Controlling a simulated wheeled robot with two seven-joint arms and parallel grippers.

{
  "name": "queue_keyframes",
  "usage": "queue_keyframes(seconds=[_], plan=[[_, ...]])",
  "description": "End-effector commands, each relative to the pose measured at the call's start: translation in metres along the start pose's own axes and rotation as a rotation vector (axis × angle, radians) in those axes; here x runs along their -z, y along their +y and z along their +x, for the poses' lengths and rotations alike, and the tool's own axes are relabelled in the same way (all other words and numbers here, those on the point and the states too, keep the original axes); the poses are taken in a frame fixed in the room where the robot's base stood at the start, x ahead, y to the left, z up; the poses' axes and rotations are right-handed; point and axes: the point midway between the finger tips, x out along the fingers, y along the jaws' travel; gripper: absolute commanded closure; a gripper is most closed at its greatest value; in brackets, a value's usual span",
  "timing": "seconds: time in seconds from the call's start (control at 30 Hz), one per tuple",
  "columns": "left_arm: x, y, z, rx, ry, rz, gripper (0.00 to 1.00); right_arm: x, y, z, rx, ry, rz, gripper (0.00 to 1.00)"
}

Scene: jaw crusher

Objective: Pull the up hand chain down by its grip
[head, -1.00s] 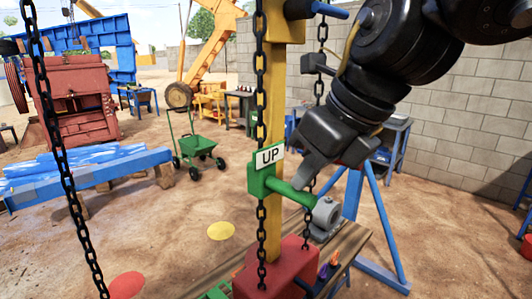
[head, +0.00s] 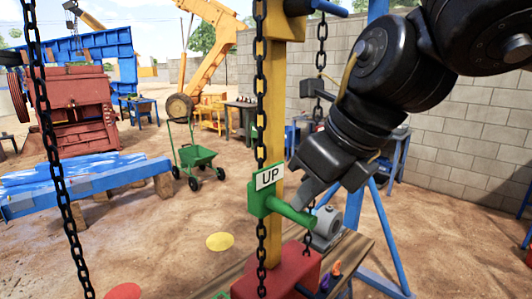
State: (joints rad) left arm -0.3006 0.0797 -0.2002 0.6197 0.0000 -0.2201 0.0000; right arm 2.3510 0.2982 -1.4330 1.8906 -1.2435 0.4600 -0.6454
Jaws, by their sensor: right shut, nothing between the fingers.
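The up hand chain (head: 261,90) is black and hangs in front of a yellow post (head: 277,110). Its green grip (head: 290,211) has a block with a white UP plate (head: 269,178) and a bar pointing right. My right gripper (head: 300,196) comes in from the upper right. My left gripper is not in view.
A second black chain (head: 52,150) hangs at the left. Below the grip are a red block (head: 278,275) and a grey motor-like part (head: 327,227) on a wooden bench (head: 352,257). A blue frame leg (head: 383,235) stands at the right.

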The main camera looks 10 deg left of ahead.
Motion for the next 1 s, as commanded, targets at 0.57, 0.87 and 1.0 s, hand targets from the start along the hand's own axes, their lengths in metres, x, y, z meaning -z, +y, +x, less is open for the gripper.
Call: queue_keyframes(seconds=[0.57,0.87,1.0], plan=[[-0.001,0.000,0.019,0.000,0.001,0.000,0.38,0.013,0.000,0.022,0.000,0.001,-0.001,1.00],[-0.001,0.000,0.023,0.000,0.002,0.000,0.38,0.025,-0.001,0.015,0.000,0.000,0.001,1.00],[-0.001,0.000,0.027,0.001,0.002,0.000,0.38,0.040,-0.001,0.004,0.001,0.001,0.001,1.00]])
